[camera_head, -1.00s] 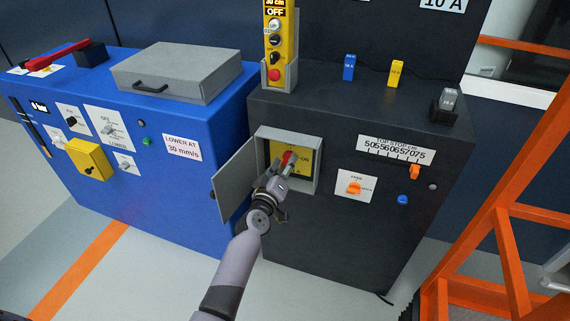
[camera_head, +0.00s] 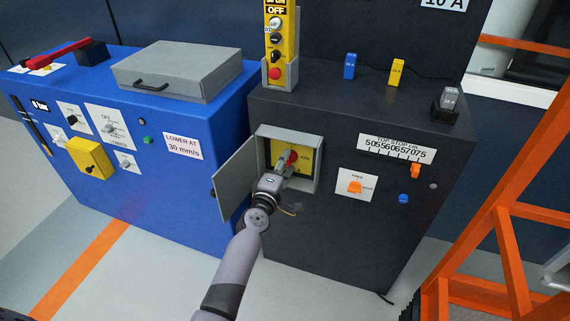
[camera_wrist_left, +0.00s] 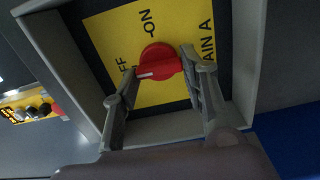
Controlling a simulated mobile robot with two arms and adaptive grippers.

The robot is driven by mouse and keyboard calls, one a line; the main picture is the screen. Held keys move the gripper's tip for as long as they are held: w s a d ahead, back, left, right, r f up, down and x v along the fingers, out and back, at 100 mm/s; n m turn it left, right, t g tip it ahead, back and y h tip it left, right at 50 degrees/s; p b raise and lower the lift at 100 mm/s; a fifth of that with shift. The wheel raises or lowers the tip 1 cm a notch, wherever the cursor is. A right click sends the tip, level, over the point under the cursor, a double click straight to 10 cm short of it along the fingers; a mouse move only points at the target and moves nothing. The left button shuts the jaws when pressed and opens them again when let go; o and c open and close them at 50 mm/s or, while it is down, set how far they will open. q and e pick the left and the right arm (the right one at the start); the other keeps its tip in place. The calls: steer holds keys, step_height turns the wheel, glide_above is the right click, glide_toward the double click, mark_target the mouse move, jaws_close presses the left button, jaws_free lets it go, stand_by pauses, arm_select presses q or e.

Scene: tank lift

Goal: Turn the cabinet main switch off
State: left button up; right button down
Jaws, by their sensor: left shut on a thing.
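The cabinet main switch is a red rotary knob (camera_wrist_left: 158,60) on a yellow plate (camera_wrist_left: 105,40), in a recessed box with grey walls (camera_head: 319,165) on the black cabinet (camera_head: 300,230). The box's grey door (camera_head: 235,180) stands open to the left. My left gripper (camera_head: 287,163) reaches into the box. In the left wrist view, its fingers (camera_wrist_left: 163,72) are on either side of the knob, shut on it. The knob's white mark points left there, towards a partly hidden label ending in "FF". "ON" is printed above the knob. My right gripper is not in view.
A blue cabinet (camera_head: 190,190) stands left of the black one. A yellow pendant (camera_head: 276,45) stands on the black cabinet. An orange switch (camera_head: 355,187) is right of the box. An orange frame (camera_head: 500,200) stands at the far right.

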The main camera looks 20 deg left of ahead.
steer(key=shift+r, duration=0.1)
arm_select(q)
steer(key=shift+n, duration=0.3)
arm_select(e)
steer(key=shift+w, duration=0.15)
arm_select(q)
steer(key=o, duration=1.2)
steer(key=shift+c, duration=0.2)
steer(key=shift+s, duration=0.1)
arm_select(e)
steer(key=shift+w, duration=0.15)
arm_select(q)
steer(key=s, duration=1.2)
steer(key=shift+a, duration=0.25)
steer(key=shift+w, duration=0.1)
